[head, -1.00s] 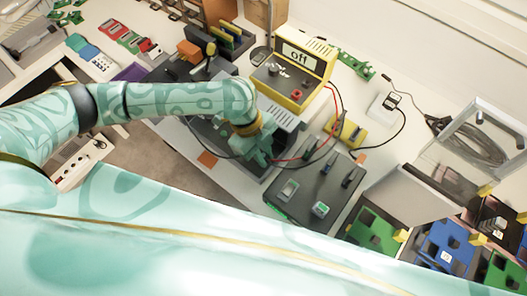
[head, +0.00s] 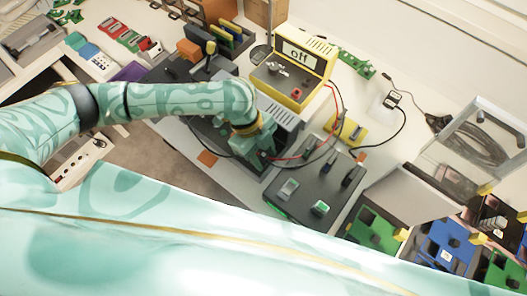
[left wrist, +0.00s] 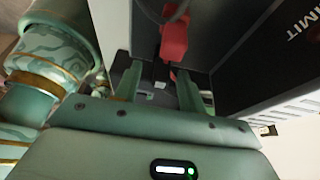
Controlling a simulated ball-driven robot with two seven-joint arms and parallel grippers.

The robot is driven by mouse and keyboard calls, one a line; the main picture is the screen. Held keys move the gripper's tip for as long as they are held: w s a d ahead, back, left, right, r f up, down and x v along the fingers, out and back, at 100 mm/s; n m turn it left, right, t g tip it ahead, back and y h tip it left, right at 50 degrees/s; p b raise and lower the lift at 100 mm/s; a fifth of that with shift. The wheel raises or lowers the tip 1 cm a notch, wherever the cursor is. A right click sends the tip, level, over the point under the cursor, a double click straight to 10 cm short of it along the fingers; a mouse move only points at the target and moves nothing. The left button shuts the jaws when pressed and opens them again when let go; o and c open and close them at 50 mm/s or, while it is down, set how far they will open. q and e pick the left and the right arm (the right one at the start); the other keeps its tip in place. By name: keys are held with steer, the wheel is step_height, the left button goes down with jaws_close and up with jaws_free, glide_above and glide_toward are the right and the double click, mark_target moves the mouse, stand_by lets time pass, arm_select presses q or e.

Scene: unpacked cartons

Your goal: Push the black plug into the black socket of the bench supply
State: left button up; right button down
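The yellow bench supply (head: 302,64) stands at the back middle, its display reading "off". A red round part (head: 297,94) shows low on its front; I cannot clearly make out the black socket. My left gripper (head: 260,152) is low beside a dark grey box, in front of the supply. In the left wrist view its two fingers (left wrist: 158,86) are apart, with no held thing clearly visible between them. A red connector (left wrist: 174,42) shows just beyond the fingers. I cannot pick out the black plug. My right gripper is not in view.
A dark panel (head: 318,184) with small devices lies right of the gripper. Red and black leads (head: 338,112) loop between supply and gripper. A grey box with vents (head: 278,112) stands close by. A white bench strip (head: 400,128) at right is partly clear.

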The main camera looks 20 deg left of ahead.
arm_select(q)
steer(key=p+v, duration=0.4)
steer(key=v, duration=1.2)
steer(key=shift+r+p, duration=0.15)
steer(key=shift+p, duration=0.2)
steer(key=shift+a, duration=0.1)
stand_by(1.4)
